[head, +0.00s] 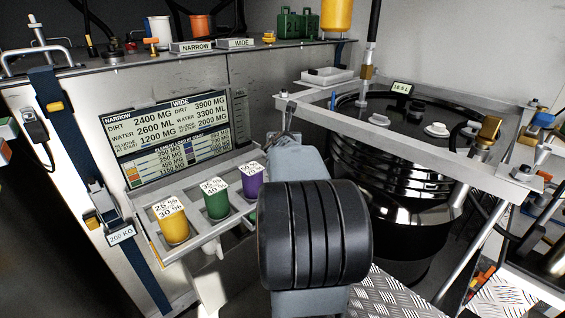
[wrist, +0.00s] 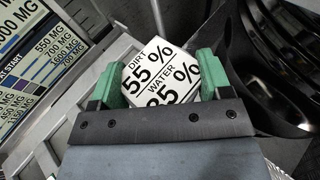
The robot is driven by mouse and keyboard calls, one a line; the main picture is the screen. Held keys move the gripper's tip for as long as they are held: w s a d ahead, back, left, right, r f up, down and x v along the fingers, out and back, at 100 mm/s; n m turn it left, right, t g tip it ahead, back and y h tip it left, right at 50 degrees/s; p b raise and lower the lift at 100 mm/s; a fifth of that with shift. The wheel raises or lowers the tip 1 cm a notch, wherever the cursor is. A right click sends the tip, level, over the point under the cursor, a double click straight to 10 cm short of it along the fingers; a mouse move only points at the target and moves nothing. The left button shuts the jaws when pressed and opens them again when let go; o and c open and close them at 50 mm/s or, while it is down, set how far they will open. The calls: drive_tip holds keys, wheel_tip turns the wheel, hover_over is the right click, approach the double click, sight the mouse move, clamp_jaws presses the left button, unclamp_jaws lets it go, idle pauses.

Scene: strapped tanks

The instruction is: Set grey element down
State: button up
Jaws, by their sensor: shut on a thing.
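My gripper (wrist: 158,84) shows its green fingers in the wrist view, shut on an element with a white top label (wrist: 160,72) reading dirt 55 %, water 35 %. I take this as the grey element; its sides are hidden, so I cannot see its body colour. The rack (head: 190,222) holds a yellow element (head: 173,228), a green element (head: 215,204) and a purple element (head: 251,184). I cannot tell whether the held element touches the rack.
A display panel (head: 177,121) lists narrow and wide figures above the rack. A black strapped tank (head: 385,170) stands close on the right under a metal frame (head: 395,143). A blue strap (head: 70,140) runs down the left. The shelf above carries cups and a green can (head: 297,24).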

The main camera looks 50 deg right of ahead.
drive_tip(key=w+f, duration=0.1)
drive_tip(key=w+d+f+b, duration=0.1)
drive_tip(key=f, duration=0.1)
drive_tip(key=w+d+f+b, duration=0.1)
drive_tip(key=shift+d+f, duration=0.1)
drive_tip(key=shift+f, duration=0.25)
drive_tip(key=shift+w+d+f+b, duration=0.1)
drive_tip(key=shift+w+f+b, duration=0.05)
drive_tip(key=shift+f+b, duration=1.3)
drive_tip(key=shift+f, duration=0.4)
drive_tip(key=o, duration=1.6)
